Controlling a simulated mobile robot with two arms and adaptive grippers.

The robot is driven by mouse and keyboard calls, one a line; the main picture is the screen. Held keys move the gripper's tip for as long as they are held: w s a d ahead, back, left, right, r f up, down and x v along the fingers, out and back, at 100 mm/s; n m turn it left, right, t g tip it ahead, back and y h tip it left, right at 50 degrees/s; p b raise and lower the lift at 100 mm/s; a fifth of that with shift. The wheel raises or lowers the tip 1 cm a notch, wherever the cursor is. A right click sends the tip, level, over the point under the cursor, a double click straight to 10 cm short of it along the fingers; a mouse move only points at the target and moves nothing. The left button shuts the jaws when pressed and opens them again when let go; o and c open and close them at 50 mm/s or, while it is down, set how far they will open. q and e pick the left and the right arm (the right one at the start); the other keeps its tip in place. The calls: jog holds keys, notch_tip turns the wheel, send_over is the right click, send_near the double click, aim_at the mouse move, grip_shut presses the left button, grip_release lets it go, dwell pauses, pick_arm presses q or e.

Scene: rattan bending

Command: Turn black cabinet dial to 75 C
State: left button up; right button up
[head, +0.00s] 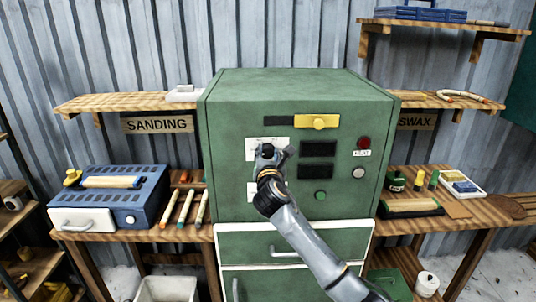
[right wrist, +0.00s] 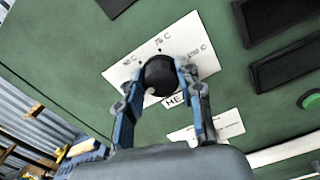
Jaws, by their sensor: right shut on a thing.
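The black dial (right wrist: 158,73) sits on a white scale plate (right wrist: 118,72) on the front of the green cabinet (head: 225,180). In the right wrist view, the plate's temperature marks fan around the dial, with 75 C in the middle above it. A small pale spot shows on the dial's lower left edge; I cannot tell for sure which mark the dial points to. My right gripper (head: 268,153) is at the plate, its two fingers on either side of the dial and shut on it (right wrist: 160,82). In the head view the gripper mostly hides the dial. My left gripper is out of view.
The cabinet front also carries a yellow slider (head: 318,121), dark display windows (head: 318,149), a red button (head: 363,143), a pale button (head: 358,173) and a green button (head: 320,195). A blue sanding machine (head: 150,190) stands on the left bench; small tools lie on the right bench.

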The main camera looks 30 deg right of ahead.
jog(key=m, duration=0.5)
jog(key=shift+f+m, duration=0.1)
jog(key=shift+m, duration=0.3)
jog(key=m+b, duration=0.1)
jog(key=m, duration=0.4)
jog(key=shift+d+f, duration=0.1)
jog(key=shift+f, duration=0.05)
jog(key=m+b, duration=0.2)
jog(key=m, duration=0.4)
jog(key=shift+f+m, duration=0.15)
jog(key=shift+m, duration=0.25)
jog(key=m+b, duration=0.2)
jog(key=m, duration=0.3)
jog(key=shift+f+m, duration=0.1)
jog(key=shift+m, duration=0.3)
jog(key=o, duration=1.2)
jog(key=shift+c, duration=0.2)
